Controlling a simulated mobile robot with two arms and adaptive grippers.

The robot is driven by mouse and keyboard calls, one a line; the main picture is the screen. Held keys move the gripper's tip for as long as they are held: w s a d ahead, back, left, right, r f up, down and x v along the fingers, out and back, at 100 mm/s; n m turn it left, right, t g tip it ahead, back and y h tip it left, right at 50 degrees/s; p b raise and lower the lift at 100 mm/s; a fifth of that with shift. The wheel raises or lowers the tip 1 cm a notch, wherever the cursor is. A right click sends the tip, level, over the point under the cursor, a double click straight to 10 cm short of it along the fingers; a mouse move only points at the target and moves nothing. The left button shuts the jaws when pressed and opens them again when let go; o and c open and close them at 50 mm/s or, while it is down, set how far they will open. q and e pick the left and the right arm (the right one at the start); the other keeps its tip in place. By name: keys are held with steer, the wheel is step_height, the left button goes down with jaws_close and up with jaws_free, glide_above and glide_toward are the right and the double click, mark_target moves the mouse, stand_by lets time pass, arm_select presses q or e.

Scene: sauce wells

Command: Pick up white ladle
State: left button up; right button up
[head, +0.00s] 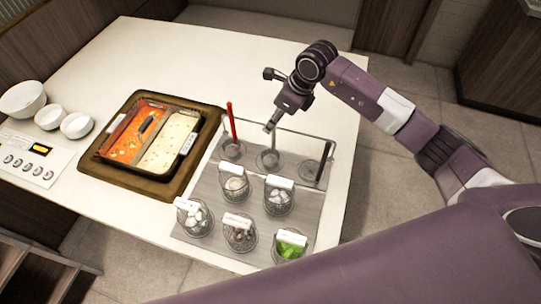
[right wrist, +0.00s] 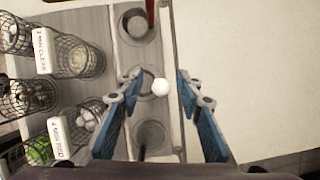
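The white ladle (head: 272,143) stands upright in the middle well of a row of three at the far end of the grey tray. In the right wrist view the round white end of its handle (right wrist: 161,88) lies between the fingers, with a gap on each side. My right gripper (head: 270,127) is over this ladle, pointing down. Its two blue fingers are apart (right wrist: 160,82), so it is open and empty. The ladle's lower end is hidden in the well. My left gripper is not in view.
A red ladle (head: 231,120) and a black ladle (head: 324,161) stand in the wells on either side. Several wire baskets with labels (head: 279,197) fill the front of the tray. A two-part pan of soup (head: 155,140) and white bowls (head: 22,99) are left.

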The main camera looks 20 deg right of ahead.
steer(key=c, duration=0.8)
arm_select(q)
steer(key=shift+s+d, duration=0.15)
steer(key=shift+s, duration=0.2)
arm_select(e)
jaws_close()
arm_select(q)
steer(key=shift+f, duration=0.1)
arm_select(e)
steer(key=shift+r, duration=0.15)
